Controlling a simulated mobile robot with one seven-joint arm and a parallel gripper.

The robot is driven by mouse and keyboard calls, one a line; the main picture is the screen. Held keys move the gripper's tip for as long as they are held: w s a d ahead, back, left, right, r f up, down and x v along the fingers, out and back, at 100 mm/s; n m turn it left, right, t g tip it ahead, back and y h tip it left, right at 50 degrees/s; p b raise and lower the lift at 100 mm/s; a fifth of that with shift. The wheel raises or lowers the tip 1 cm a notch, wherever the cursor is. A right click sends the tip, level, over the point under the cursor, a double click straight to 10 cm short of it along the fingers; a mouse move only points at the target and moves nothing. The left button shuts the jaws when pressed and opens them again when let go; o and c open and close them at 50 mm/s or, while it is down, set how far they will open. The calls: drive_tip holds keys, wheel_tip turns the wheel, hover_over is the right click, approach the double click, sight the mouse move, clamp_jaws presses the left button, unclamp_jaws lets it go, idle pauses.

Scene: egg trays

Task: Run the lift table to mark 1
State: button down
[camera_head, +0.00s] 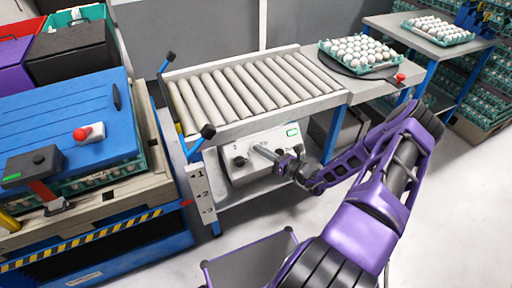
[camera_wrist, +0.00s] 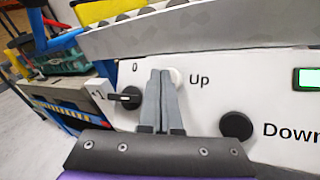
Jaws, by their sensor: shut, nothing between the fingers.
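The lift table (camera_head: 100,232) stands at the left with a blue frame and a yellow-black striped edge. A white marker post (camera_head: 197,180) beside it carries marks 1, 2 and 3. A red tip (camera_head: 186,203) on the table's edge faces the post; I cannot tell which mark it meets. The white control panel (camera_head: 235,175) sits under the roller conveyor. In the wrist view, it has a black Down button (camera_wrist: 236,125) and a black knob (camera_wrist: 128,97) marked 0.
The roller conveyor (camera_head: 250,125) runs above the panel. An egg tray (camera_head: 345,67) stands on the side table at its right end. The foreground floor is partly clear.

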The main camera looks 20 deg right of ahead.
drive_tip(key=shift+w+f, duration=0.25)
drive_tip(key=shift+w, duration=0.05)
idle(0.4)
idle(4.0)
drive_tip(key=shift+s+r+p, duration=0.65)
drive_tip(key=shift+s+p, duration=0.1)
drive_tip(key=shift+r, duration=0.1)
drive_tip(key=s+r+p, duration=0.1)
drive_tip(key=s+p, duration=0.1)
drive_tip(key=s+r+p, duration=0.1)
drive_tip(key=r, duration=0.1)
drive_tip(key=shift+s+d+p, duration=0.1)
drive_tip(key=shift+s+p, duration=0.25)
drive_tip(key=shift+p, duration=0.05)
idle(0.4)
